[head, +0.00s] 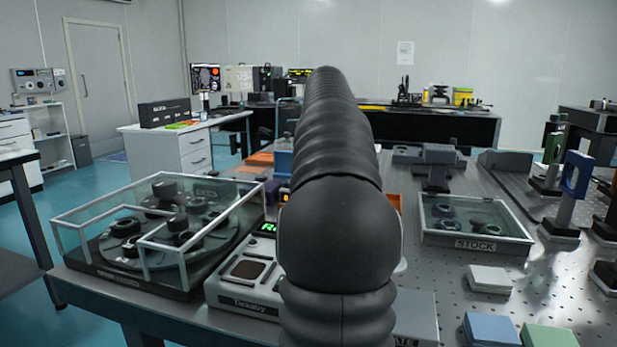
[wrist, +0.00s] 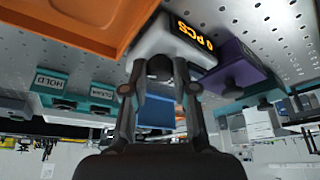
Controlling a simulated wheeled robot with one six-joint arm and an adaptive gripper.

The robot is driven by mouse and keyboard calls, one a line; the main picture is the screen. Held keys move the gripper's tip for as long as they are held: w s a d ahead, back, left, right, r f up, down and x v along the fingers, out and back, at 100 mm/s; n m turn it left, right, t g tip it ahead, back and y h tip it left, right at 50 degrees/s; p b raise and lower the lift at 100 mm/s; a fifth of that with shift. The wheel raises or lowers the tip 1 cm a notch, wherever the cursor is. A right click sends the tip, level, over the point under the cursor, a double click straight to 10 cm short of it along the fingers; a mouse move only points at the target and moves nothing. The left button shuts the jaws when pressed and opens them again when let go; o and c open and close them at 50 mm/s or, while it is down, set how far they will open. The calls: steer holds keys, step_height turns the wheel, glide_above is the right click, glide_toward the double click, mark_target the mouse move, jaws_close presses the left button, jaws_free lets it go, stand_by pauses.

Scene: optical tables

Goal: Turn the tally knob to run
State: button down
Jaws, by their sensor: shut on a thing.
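In the wrist view, which looks tilted and upside down, a pale box with a lit yellow display reading "0 PCS" (wrist: 195,36) appears to be the tally. Its dark round knob (wrist: 160,67) sits on the face beside the display. My gripper (wrist: 160,77) has its two fingers closed on either side of this knob. The fingers cover part of the knob, and I cannot read its pointer or any run mark. In the head view my own arm hides the gripper and most of the tally.
An orange tray (wrist: 75,22) and a purple box with a dark knob (wrist: 237,62) flank the tally closely. Teal holders marked HOLD (wrist: 48,84) and CLEAN stand nearby. In the head view, a glass-sided case (head: 100,262), a scale (head: 243,299) and a STOCK tray (head: 475,244) surround my arm.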

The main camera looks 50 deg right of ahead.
steer(key=shift+s+d+n+y, duration=0.1)
steer(key=shift+n+y, duration=0.3)
steer(key=shift+n, duration=0.6)
steer(key=c, duration=1.2)
jaws_free()
steer(key=v, duration=0.7)
steer(key=shift+r, duration=0.25)
steer(key=shift+s, duration=0.15)
